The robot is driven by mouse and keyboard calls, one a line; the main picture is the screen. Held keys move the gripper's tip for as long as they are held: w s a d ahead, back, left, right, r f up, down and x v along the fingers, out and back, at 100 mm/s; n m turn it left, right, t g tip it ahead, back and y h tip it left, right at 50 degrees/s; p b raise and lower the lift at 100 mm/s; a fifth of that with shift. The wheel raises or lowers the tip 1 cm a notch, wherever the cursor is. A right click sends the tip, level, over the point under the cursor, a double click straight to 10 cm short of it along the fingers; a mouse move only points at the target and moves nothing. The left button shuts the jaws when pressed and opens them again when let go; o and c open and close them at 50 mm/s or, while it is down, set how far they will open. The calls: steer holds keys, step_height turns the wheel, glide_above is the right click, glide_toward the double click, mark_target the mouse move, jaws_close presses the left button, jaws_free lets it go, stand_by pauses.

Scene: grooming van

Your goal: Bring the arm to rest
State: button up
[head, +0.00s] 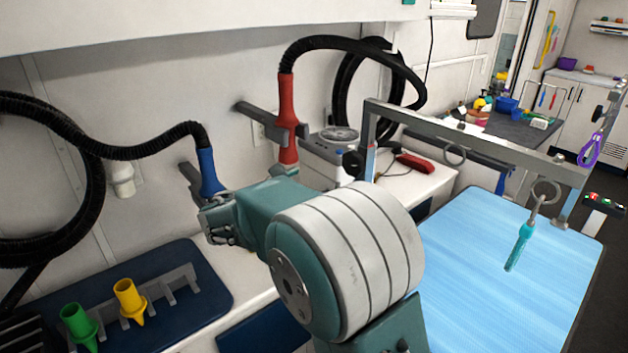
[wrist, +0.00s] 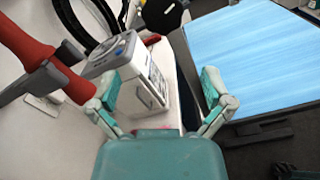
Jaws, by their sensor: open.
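My gripper (wrist: 157,88) shows in the wrist view with its two teal and grey fingers spread wide. It is open and nothing is between the fingertips. A white box with a grey top (wrist: 143,78) stands beyond the fingers. The red nozzle (wrist: 28,45) is to the left of the left finger; I cannot tell the exact gap. In the head view my folded arm fills the middle, in front of the wall and counter. The white box (head: 325,155) is partly hidden behind my arm in that view.
The red nozzle (head: 288,118) and a blue nozzle (head: 208,172) hang on wall holders with black hoses. Green (head: 78,325) and yellow (head: 128,298) nozzles sit in a rack at lower left. A blue-topped table (head: 490,265) with a metal frame (head: 475,143) stands at right.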

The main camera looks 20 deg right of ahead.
steer(key=s+d+f+m+g+y, duration=0.1)
steer(key=s+d+m+g+y, duration=0.2)
steer(key=s, duration=0.5)
steer(key=s+d+f+m+g+y, duration=0.1)
steer(key=s+d+m+y, duration=0.1)
steer(key=s+m+y, duration=0.45)
steer(key=s+a+f+m+t+y, duration=0.1)
steer(key=s+a+m+y, duration=0.2)
steer(key=s, duration=0.4)
steer(key=s+a+f+m+t+y, duration=0.2)
steer(key=s+a+m+y, duration=0.2)
steer(key=s, duration=0.4)
steer(key=shift+s+a+f+m, duration=0.25)
steer(key=shift+a+m, duration=0.3)
steer(key=shift+a, duration=0.4)
